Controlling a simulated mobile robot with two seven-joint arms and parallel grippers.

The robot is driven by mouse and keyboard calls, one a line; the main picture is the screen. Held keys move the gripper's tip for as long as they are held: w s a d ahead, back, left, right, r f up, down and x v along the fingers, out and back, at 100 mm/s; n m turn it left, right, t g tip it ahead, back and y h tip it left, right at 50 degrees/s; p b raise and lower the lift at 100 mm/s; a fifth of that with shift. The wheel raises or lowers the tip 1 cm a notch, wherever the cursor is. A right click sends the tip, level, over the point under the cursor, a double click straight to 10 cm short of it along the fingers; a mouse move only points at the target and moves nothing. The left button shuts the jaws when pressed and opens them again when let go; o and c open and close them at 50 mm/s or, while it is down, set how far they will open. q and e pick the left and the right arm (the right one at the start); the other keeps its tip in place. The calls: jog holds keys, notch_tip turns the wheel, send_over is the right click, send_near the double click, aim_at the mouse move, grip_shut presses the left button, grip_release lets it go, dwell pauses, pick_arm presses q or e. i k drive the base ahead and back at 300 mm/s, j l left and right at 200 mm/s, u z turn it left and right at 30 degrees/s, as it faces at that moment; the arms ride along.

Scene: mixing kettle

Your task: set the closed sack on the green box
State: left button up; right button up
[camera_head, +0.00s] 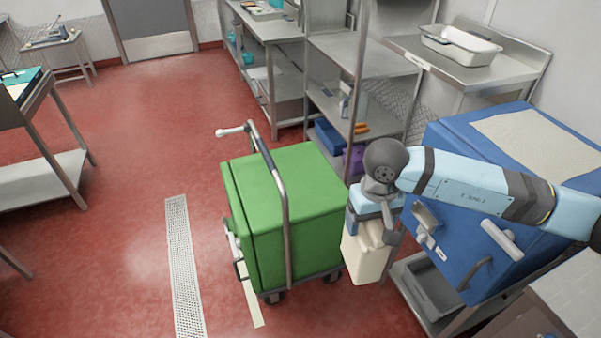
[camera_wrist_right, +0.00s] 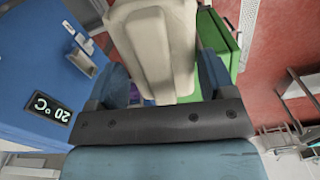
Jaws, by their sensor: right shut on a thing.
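The closed sack (camera_head: 368,254) is cream-coloured and hangs upright below my right gripper (camera_head: 372,218), to the right of the green box. In the right wrist view the sack (camera_wrist_right: 158,45) sits between the two blue fingers of my right gripper (camera_wrist_right: 165,80), which is shut on it. The green box (camera_head: 300,195) stands on a wheeled cart with a grey push handle, and its flat top is bare. It also shows in the right wrist view (camera_wrist_right: 218,40), partly behind the sack. My left gripper is in neither view.
A blue cabinet (camera_head: 470,170) with a handle and a small display stands right of the sack. A metal shelf rack (camera_head: 365,60) is behind the green box. The cart's push handle (camera_head: 285,215) rises beside the box top. Red floor left of the box is clear.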

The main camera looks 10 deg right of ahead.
aim_at(309, 187)
jog(key=i+j, duration=0.2)
jog(key=i, duration=0.2)
jog(key=i+j, duration=0.25)
jog(key=i, duration=0.15)
jog(key=i+j, duration=0.2)
jog(key=i, duration=0.15)
jog(key=j+u, duration=0.05)
